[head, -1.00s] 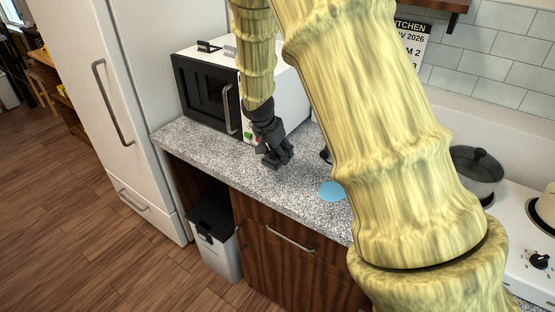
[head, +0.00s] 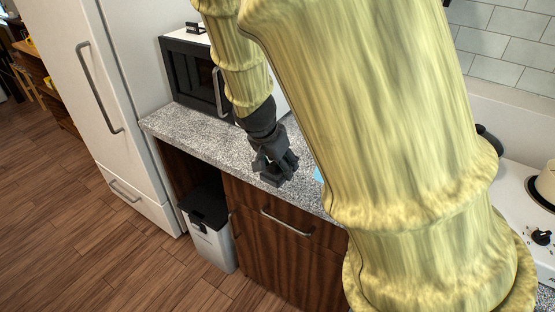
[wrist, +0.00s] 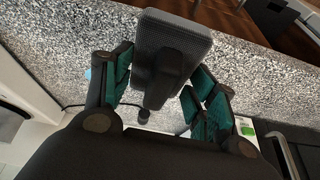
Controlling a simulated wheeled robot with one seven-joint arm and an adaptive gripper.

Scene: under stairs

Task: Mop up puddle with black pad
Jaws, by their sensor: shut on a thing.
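My gripper (head: 274,163) is low over the speckled grey counter, near its front edge. In the wrist view its teal-lined fingers (wrist: 160,88) are shut on the dark handle of the black pad (wrist: 176,38). The pad's broad, textured, rounded-rectangular head sticks out beyond the fingers. In the head view the pad blends with the dark gripper, and I cannot tell whether it touches the counter. The light blue puddle (head: 317,174) shows as a sliver right of my gripper, the rest hidden by my arm. A small blue patch (wrist: 88,73) also shows left of the fingers in the wrist view.
A microwave (head: 190,72) stands on the counter (head: 185,131) behind my gripper, beside the tall fridge (head: 85,100). A stove (head: 520,195) with a partly hidden pot is at right. A bin (head: 209,232) stands below the counter. Counter left of my gripper is clear.

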